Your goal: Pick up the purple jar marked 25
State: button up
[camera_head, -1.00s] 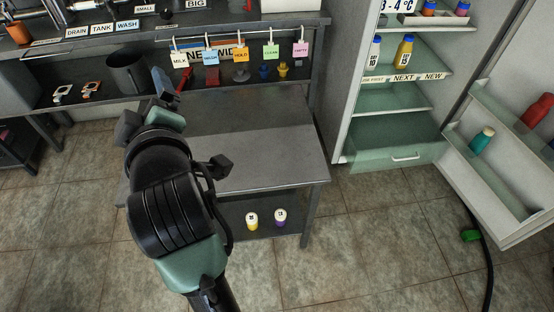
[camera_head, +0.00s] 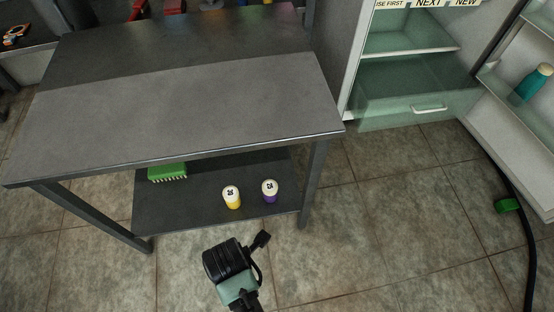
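The purple jar (camera_head: 270,191) stands upright on the lower shelf of the steel table, near the shelf's right end. It has a white top with a dark number that is too small to read surely. A similar yellow jar (camera_head: 232,197) stands just left of it, a small gap apart. My arm shows at the bottom of the picture, in front of the shelf and below the two jars, apart from both. My gripper's fingers do not show.
The lower shelf (camera_head: 190,205) also holds a green brush (camera_head: 167,172) at its left. The tabletop (camera_head: 180,105) overhangs the shelf and is bare. A table leg (camera_head: 313,185) stands right of the purple jar. An open fridge (camera_head: 415,90) is at the upper right.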

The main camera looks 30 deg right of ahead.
aim_at(269, 187)
jog(key=i+l, duration=0.7)
jog(key=l, duration=0.25)
